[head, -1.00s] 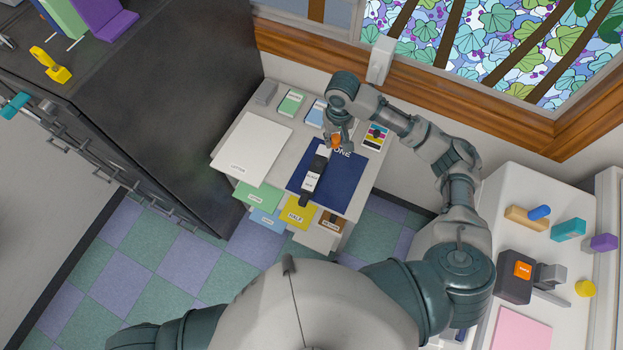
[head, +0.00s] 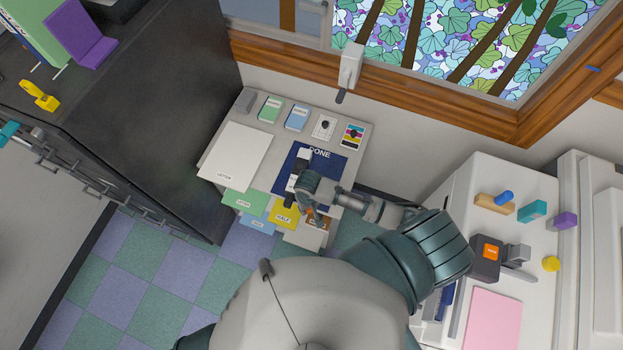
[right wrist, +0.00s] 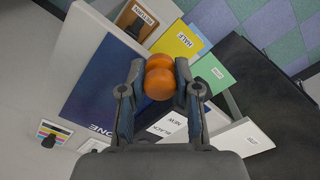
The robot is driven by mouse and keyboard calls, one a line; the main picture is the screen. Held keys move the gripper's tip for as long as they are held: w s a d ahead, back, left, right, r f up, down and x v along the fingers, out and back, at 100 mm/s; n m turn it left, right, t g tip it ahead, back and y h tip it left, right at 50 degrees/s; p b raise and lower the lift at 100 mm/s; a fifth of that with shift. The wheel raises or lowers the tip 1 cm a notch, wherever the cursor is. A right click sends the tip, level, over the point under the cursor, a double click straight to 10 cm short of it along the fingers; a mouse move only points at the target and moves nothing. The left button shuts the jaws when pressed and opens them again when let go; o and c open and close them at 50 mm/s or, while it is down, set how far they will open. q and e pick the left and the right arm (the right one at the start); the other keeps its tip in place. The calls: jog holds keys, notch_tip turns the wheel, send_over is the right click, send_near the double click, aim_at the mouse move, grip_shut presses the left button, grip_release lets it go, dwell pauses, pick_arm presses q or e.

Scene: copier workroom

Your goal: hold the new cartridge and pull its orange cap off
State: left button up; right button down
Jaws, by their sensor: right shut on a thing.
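The new cartridge is a black bar (head: 302,160) with a white label, lying on the navy DONE mat (head: 325,163). In the right wrist view its NEW BLACK label (right wrist: 165,126) shows below my gripper. My right gripper (right wrist: 160,70) is shut on the orange cap (right wrist: 158,82), one finger on each side. The cap is apart from the cartridge. In the head view my right gripper (head: 314,212) is over the table's near side, and my arm hides part of the mat and cartridge. My left gripper is out of view.
White letter paper (head: 234,155) lies left of the mat. Green (head: 244,203) and yellow HALF (head: 284,216) trays and a brown RETURN tray (right wrist: 136,20) stick out at the near edge. A dark cabinet (head: 165,130) stands left, a white counter (head: 475,225) right.

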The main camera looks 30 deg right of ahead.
jog(key=w+d, duration=0.2)
jog(key=w, duration=0.1)
jog(key=w+d, duration=0.2)
jog(key=w, duration=0.1)
jog(key=w+d+f, duration=0.1)
jog(key=w+d, duration=0.2)
jog(key=shift+d, duration=0.1)
jog(key=shift+w+d+f, duration=0.1)
jog(key=shift+w+d, duration=0.2)
jog(key=shift+w, duration=0.2)
jog(key=shift+w+d+f, duration=0.1)
jog(key=shift+w+f, duration=0.05)
jog(key=shift+f, duration=0.2)
notch_tip(320, 180, down, 2)
jog(key=shift+f, duration=0.25)
jog(key=shift+d+f, duration=0.1)
jog(key=shift+f, duration=0.1)
jog(key=c, duration=0.8)
grip_release()
